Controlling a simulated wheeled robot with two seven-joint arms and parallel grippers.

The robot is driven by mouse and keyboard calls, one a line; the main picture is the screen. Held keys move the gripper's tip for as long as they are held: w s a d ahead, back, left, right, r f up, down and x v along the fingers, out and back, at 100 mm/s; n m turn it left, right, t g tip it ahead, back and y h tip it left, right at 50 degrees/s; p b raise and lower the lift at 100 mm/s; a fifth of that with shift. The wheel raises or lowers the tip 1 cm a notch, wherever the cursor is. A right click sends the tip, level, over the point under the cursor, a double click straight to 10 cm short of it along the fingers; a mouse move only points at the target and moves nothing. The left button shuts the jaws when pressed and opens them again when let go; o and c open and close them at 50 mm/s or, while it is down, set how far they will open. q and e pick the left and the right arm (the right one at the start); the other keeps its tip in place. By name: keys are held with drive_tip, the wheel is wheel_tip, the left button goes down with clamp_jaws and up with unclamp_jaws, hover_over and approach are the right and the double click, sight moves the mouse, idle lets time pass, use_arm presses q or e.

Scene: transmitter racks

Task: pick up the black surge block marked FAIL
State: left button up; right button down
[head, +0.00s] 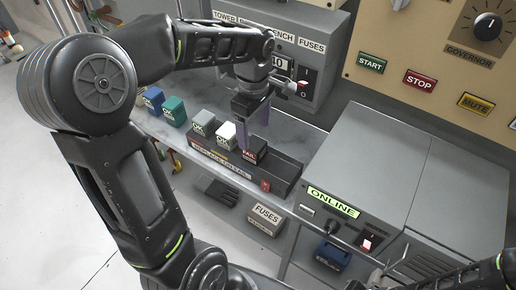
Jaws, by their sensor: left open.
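The black surge block (250,158) has a red FAIL label and sits at the right of a row of blocks in a dark tray (223,174). My left gripper (253,118) points down at the block, with its fingers just above or around its top; I cannot tell which. The jaws are open. Part of the block is hidden behind the fingers. A white block (225,133) marked OK stands to its left in the same tray. My right gripper is not in view.
A grey block (203,122) stands farther left in the tray. Blue (153,97) and green (174,112) blocks stand on the shelf beyond. A grey cabinet marked ONLINE (333,201) rises at the right.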

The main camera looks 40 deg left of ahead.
sight(255, 143)
use_arm(q)
drive_tip(key=shift+f, duration=1.35)
drive_tip(key=shift+w+f+p, duration=0.15)
drive_tip(key=shift+f+p, duration=0.55)
drive_tip(key=shift+f, duration=1.9)
drive_tip(key=c, duration=1.6)
drive_tip(key=shift+r, duration=0.2)
wheel_tip(255, 143, up, 18)
drive_tip(key=shift+f+b, duration=0.15)
drive_tip(key=shift+b, duration=0.3)
